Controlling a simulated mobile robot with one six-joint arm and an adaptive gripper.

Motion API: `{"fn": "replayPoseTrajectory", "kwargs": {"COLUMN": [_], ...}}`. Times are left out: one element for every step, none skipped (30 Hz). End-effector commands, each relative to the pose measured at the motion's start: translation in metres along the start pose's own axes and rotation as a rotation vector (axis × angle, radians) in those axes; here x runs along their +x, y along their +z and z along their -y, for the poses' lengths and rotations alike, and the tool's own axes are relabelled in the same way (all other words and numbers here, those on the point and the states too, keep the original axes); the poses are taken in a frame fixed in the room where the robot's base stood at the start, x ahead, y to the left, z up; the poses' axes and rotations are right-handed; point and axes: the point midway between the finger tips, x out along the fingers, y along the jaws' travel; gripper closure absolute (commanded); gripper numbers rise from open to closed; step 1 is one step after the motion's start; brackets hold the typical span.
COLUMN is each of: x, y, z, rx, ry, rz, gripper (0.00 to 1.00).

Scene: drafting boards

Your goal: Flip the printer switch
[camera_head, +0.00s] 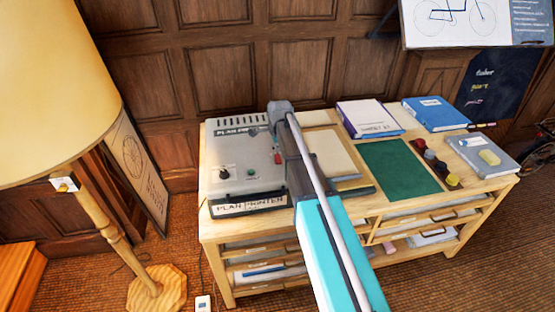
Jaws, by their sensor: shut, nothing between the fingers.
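The plan printer (237,155) is a pale grey box on the left end of the wooden table. Its front edge carries a label reading PLAN PRINTER. A small red switch (277,158) shows on the right of its top, right beside my arm; which way it is set is too small to tell. A black knob (223,173) and a green button (251,172) sit on the top's front part. My arm crosses the printer's right side.
The wooden table (213,240) also bears a green mat (398,168), a purple-edged binder (368,118), a blue binder (437,113), a row of inks (434,163) and a grey box (482,155). A floor lamp (60,80) stands at the left. A panelled wall is behind.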

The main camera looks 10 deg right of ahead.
Motion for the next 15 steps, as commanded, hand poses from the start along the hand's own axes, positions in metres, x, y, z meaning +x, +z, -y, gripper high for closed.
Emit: {"fn": "replayPoseTrajectory", "kwargs": {"x": [0.0011, 0.0014, 0.0019, 0.0022, 0.0025, 0.0029, 0.0032, 0.0035, 0.0039, 0.0042, 0.0045, 0.0049, 0.0052, 0.0056, 0.006], "y": [0.0, 0.0, 0.0, 0.0, 0.0001, 0.0001, 0.0001, 0.0001, 0.0001, 0.0001, 0.0001, 0.0001, 0.0002, 0.0002, 0.0002], "z": [-0.0003, -0.0003, -0.0004, -0.0005, -0.0005, -0.0006, -0.0007, -0.0007, -0.0008, -0.0009, -0.0009, -0.001, -0.0011, -0.0011, -0.0012], "rx": [0.0, 0.0, 0.0, 0.0, 0.0, 0.0, 0.0, 0.0, 0.0, 0.0, 0.0, 0.0, 0.0, 0.0, 0.0], "ry": [0.0, 0.0, 0.0, 0.0, 0.0, 0.0, 0.0, 0.0, 0.0, 0.0, 0.0, 0.0, 0.0, 0.0, 0.0], "rz": [0.0, 0.0, 0.0, 0.0, 0.0, 0.0, 0.0, 0.0, 0.0, 0.0, 0.0, 0.0, 0.0, 0.0, 0.0], "gripper": [1.0, 1.0, 1.0, 1.0, 1.0, 1.0, 1.0, 1.0, 1.0, 1.0, 1.0, 1.0, 1.0, 1.0, 1.0]}}
